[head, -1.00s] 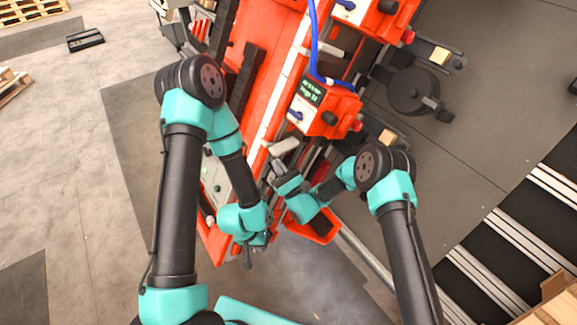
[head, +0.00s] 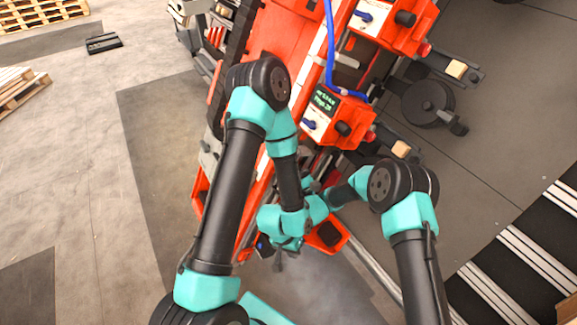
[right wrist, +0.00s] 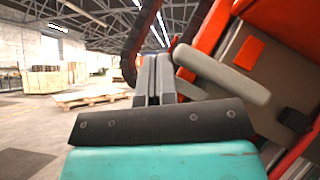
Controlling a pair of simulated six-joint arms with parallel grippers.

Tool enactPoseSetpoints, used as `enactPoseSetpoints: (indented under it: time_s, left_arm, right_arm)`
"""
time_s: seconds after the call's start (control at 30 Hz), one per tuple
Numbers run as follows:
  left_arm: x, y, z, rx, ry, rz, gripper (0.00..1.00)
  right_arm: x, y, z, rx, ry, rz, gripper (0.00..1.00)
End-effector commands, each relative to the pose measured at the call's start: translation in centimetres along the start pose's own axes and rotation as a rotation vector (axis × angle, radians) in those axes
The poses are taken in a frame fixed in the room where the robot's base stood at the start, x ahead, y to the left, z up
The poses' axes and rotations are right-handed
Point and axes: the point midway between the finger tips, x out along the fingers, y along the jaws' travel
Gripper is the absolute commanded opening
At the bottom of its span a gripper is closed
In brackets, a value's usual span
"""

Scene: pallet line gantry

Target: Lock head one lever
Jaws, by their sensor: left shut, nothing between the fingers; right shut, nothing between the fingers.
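A rounded light-grey lever handle (right wrist: 222,75) shows in the right wrist view, just right of my right gripper's fingers. I cannot tell whether they touch, or which head it belongs to. My right gripper (right wrist: 157,72) is shut and empty, its two dark fingers together. In the head view my left forearm hides its tips. My left gripper (head: 279,264) is shut and empty, low beside the near end of the orange machine. The nearest orange head box (head: 333,117) has a small green-text screen and a blue knob. A second head box (head: 383,22) stands beyond it.
My two wrists are crowded close together at the machine's near end. A blue hose (head: 330,55) runs down to the nearest head box. An orange tray (head: 327,236) sits beside my wrists.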

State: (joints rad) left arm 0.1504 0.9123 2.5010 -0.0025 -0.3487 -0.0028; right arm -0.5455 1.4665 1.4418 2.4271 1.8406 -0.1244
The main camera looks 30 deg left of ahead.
Motion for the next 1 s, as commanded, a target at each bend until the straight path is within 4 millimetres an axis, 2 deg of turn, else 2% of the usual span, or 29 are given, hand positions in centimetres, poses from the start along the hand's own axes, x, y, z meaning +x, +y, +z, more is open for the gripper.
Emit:
enactPoseSetpoints:
  time_s: [0.4, 0.57, 0.77, 1.0]
  left_arm:
    - [0.0, 0.0, 0.0, 0.000, 0.000, 0.000, 0.00]
    - [0.0, 0.0, 0.0, 0.000, 0.000, 0.000, 0.00]
    - [0.0, 0.0, 0.0, 0.000, 0.000, 0.000, 0.00]
    - [0.0, 0.0, 0.0, 0.000, 0.000, 0.000, 0.00]
  right_arm:
    - [0.0, 0.0, 0.0, 0.000, 0.000, 0.000, 0.00]
    - [-0.7, -0.1, 0.0, -0.001, 0.002, -0.001, 0.00]
    - [-3.2, -0.1, -0.1, 0.002, 0.003, -0.002, 0.00]
    - [-7.7, -0.1, -0.1, 0.000, 0.003, -0.002, 0.00]
